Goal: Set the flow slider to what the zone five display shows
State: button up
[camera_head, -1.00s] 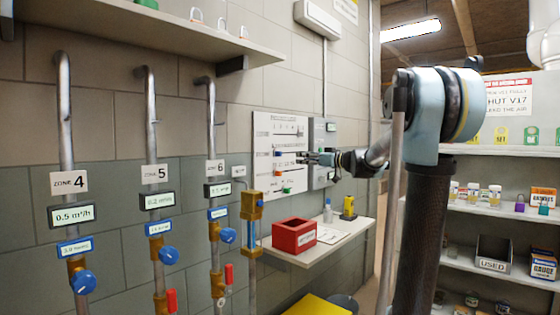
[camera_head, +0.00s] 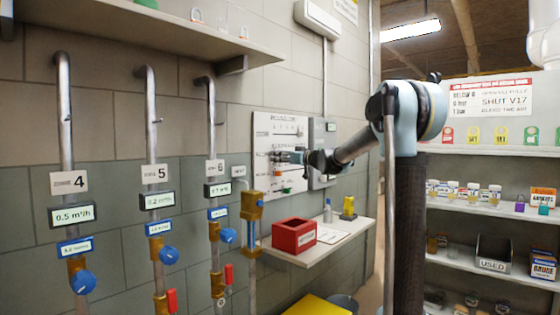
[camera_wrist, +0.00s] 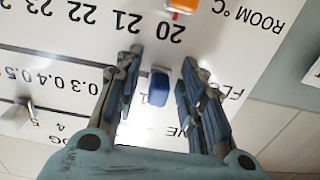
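The zone 5 display (camera_head: 157,200) hangs under the zone 5 sign (camera_head: 155,174) and seems to read 0.2 m³/h, though small and blurred. The flow slider's blue knob (camera_wrist: 160,86) is on the white panel (camera_head: 262,128), which appears upside down in the wrist view. It sits near a partly hidden mark ending in 1; marks 0.3, 0.4 and 0.5 (camera_wrist: 55,80) lie to its left there. My gripper (camera_wrist: 162,72) is open, its fingers on either side of the knob with gaps showing. It reaches the panel in the head view (camera_head: 278,157).
An orange knob (camera_wrist: 184,5) on the room temperature scale and a grey lever (camera_wrist: 20,118) are on the same panel near my fingers. A grey box (camera_head: 320,150) stands right of the panel. A shelf with a red box (camera_head: 294,235) is below.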

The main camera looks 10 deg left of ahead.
grip_shut()
jog(key=shift+w+d, duration=0.65)
jog(key=shift+w, duration=0.3)
jog(key=shift+w+d, duration=0.6)
jog(key=shift+w, duration=0.35)
grip_release()
jog(key=v, duration=1.2)
